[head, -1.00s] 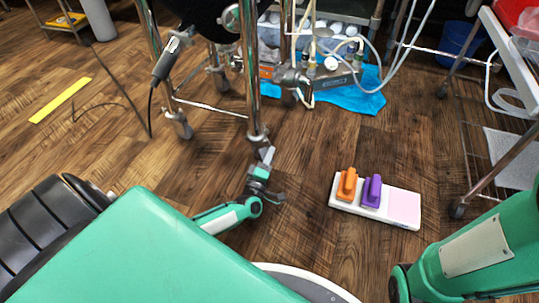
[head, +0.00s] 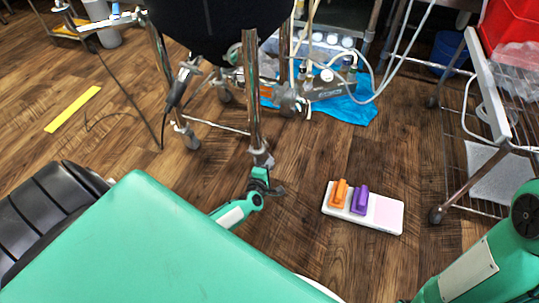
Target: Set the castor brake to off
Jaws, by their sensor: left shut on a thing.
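The castor (head: 262,158) at the foot of the nearest leg (head: 254,95) is partly covered by my left gripper (head: 262,172). My left gripper comes in from the lower left, close to the floor, and is shut at this castor. Its fingertips and the brake lever are too small and too covered to tell apart, so I cannot see which way the lever stands. My right arm shows at the lower right; its gripper is out of view.
A wire-shelf cart (head: 480,120) stands far right. A blue sheet (head: 352,110) and hoses lie behind. A yellow strip (head: 73,109) is at left.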

